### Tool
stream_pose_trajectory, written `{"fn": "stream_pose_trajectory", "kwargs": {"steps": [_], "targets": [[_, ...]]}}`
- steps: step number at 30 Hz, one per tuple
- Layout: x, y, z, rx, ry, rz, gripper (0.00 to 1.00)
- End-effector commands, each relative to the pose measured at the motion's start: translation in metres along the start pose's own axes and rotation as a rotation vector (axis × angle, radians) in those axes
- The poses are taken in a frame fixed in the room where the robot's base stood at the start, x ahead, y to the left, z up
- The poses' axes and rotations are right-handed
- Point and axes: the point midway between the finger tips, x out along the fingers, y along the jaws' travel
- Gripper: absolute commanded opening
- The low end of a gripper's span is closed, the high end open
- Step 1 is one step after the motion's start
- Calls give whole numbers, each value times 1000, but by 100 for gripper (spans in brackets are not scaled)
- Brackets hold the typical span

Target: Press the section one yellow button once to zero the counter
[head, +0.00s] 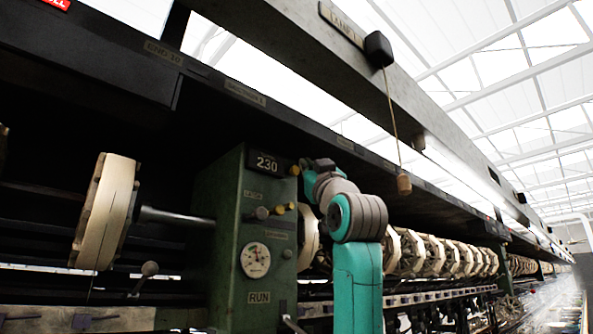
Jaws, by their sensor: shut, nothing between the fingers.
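The counter (264,163) reads 230 at the top of the green machine post (228,215). A small yellow button (295,170) sticks out at the right of the counter. My gripper (307,164) is shut and empty, just right of the yellow button. It is small and partly hidden by my wrist, and I cannot tell whether it touches the button. A label on the dark beam above the post appears to read section 1.
Lower on the post are a grey knob (261,213), yellow-tipped knobs (278,210), a round dial (255,260) and a RUN plate (259,298). A pale reel (104,210) stands at left. More reels (412,252) line up at right. A wooden pull (404,184) hangs on a cord.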

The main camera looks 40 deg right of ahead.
Motion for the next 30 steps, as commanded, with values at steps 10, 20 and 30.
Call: {"fn": "stream_pose_trajectory", "kwargs": {"steps": [10,20,30], "targets": [[3,-2,2,0,0,0,0],[6,-4,4,0,0,0,0],[7,-5,5,0,0,0,0]]}}
